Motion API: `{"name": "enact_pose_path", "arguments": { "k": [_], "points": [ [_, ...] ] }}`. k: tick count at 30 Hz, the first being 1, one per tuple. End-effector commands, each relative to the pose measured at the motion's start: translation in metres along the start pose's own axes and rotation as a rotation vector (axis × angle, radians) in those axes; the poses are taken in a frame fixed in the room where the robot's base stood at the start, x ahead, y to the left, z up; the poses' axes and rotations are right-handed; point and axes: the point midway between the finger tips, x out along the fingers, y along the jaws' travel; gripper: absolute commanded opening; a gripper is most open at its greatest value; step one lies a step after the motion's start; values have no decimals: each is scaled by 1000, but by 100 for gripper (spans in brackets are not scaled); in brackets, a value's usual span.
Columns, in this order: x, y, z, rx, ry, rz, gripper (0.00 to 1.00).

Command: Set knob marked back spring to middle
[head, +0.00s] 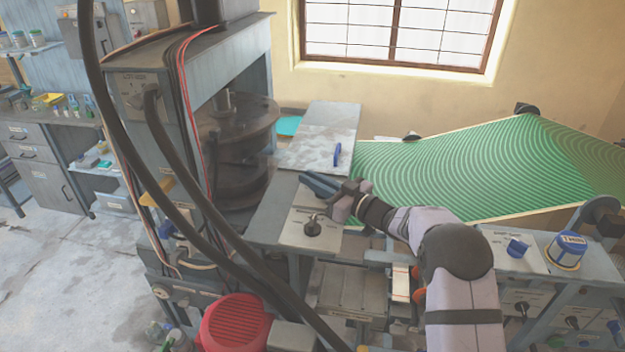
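My gripper (320,185) reaches in from the right and hangs near the press table, its bluish fingers pointing left. I cannot tell whether its fingers are apart; nothing shows held in it. A black knob (312,229) sits on a light plate (292,232) just below and in front of the gripper in the picture, apart from it. More dark knobs (522,307) (572,322) and a blue knob (517,248) are on the panels at right. The labels are too small to read, so I cannot tell which knob is marked back spring.
The press (232,130) stands left of the gripper, with dark hoses (165,130) crossing in front. A grey board (325,135) with a blue pen (337,154) lies behind. A green patterned sheet (460,165) spreads at right. A red ribbed housing (236,325) is below.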

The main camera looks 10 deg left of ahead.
Motion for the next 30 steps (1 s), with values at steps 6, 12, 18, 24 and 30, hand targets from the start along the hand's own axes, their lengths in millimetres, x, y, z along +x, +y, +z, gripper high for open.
{"name": "enact_pose_path", "arguments": {
  "k": [6, 12, 18, 24, 30],
  "points": [
    [1, 0, 1, -1, 3, 32, 0],
    [0, 3, 0, 0, 3, 117, 0],
    [0, 4, -1, -1, 2, 132, 0],
    [0, 4, -1, -1, 2, 131, 27],
    [0, 4, -1, 0, 1, 131, 29]
  ]
}}
